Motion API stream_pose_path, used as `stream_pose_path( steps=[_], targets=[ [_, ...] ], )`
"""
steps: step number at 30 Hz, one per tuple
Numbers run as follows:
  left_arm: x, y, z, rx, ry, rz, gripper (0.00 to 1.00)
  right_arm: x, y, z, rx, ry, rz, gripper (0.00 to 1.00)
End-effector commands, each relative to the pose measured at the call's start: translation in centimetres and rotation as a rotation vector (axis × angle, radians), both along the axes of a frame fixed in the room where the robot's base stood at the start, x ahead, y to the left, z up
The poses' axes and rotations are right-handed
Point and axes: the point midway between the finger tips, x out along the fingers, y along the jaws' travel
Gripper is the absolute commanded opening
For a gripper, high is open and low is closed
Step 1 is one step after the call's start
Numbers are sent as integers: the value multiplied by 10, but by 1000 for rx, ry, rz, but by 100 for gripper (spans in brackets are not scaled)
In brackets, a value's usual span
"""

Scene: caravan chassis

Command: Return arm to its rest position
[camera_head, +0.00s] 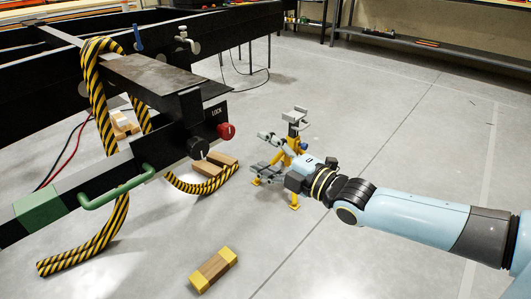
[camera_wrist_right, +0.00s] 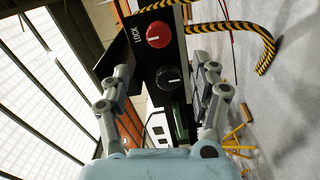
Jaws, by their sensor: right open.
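My right arm (camera_head: 415,215) reaches in from the right in the head view. Its gripper (camera_head: 262,152) is open and empty, in front of the yellow stand and to the right of the chassis end. In the right wrist view the two fingers of the right gripper (camera_wrist_right: 165,74) are spread apart. Between and beyond them is the black LOCK panel with a red knob (camera_wrist_right: 159,34) and a black knob (camera_wrist_right: 168,77). In the head view the red knob (camera_head: 226,131) and black knob (camera_head: 198,148) stand apart from the gripper. My left gripper is not in view.
The dark chassis (camera_head: 150,75) fills the left, with a striped hose (camera_head: 97,90) and a green handle (camera_head: 118,187). A yellow stand (camera_head: 294,145) is partly hidden by my gripper. A yellow-ended block (camera_head: 213,270) lies on the floor. Floor at the right is clear.

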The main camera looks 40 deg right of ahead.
Motion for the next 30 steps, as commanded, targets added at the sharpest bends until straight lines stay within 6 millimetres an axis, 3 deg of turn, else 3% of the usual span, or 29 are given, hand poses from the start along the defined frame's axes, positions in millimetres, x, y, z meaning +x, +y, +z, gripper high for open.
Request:
stream_pose_path(
  steps=[14, 19, 20, 23, 26, 30],
  targets=[
    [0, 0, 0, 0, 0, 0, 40, 1, 0, 1, 0, -1, 0, 63],
    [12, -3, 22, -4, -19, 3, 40, -4, 4, 12, 29, 13, -23, 63],
    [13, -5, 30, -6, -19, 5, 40, -11, 3, 0, 38, 52, -43, 63],
    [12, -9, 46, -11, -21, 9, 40, -44, 0, -61, 111, 237, -110, 63],
    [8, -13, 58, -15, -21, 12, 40, -96, 4, -130, 248, 458, -197, 63],
    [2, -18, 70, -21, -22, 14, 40, -186, 19, -209, 451, 747, -353, 63]
  ],
)
